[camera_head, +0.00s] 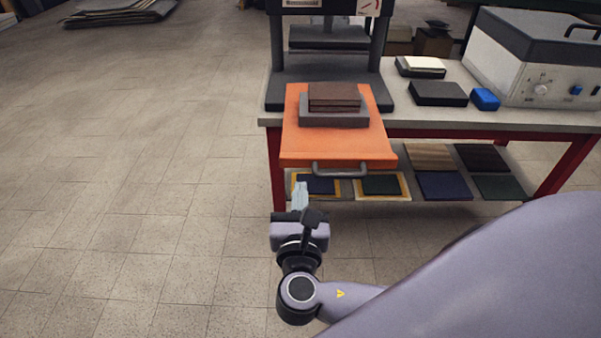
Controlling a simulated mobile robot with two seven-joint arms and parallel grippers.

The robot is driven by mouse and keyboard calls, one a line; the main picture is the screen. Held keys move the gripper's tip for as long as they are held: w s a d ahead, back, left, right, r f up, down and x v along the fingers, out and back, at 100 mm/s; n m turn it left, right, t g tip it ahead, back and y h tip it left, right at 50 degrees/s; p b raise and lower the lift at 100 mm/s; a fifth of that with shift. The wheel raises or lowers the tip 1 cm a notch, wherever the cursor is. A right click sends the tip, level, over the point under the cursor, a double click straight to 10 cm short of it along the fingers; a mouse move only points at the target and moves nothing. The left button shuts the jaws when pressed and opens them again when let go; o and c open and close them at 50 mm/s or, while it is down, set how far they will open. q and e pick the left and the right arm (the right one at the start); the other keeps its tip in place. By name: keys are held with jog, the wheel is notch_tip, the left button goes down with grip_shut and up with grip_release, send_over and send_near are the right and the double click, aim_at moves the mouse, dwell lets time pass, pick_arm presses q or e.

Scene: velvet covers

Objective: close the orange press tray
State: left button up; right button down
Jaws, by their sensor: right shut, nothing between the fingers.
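The orange press tray (335,147) is pulled out of the dark press (327,68) and juts over the front edge of the table. A grey block with brown covers (334,97) on it rests on the tray. A grey bar handle (339,170) is on the tray's front face. My right gripper (300,190) is shut and empty, in front of and a little below the tray, left of the handle. It looks apart from the handle, though the exact gap is hard to judge. My left gripper is not in view.
The table (520,122) has red legs and a lower shelf with several cover samples (443,186). A grey-white machine (540,85), a blue block (485,99) and a dark block (437,93) stand right of the press.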

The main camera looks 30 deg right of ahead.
aim_at(301, 161)
jog(key=x, duration=0.5)
jog(key=shift+w+d+b, duration=0.15)
jog(key=shift+w+b, duration=0.2)
jog(key=shift+w+d, duration=0.25)
jog(key=shift+w, duration=0.1)
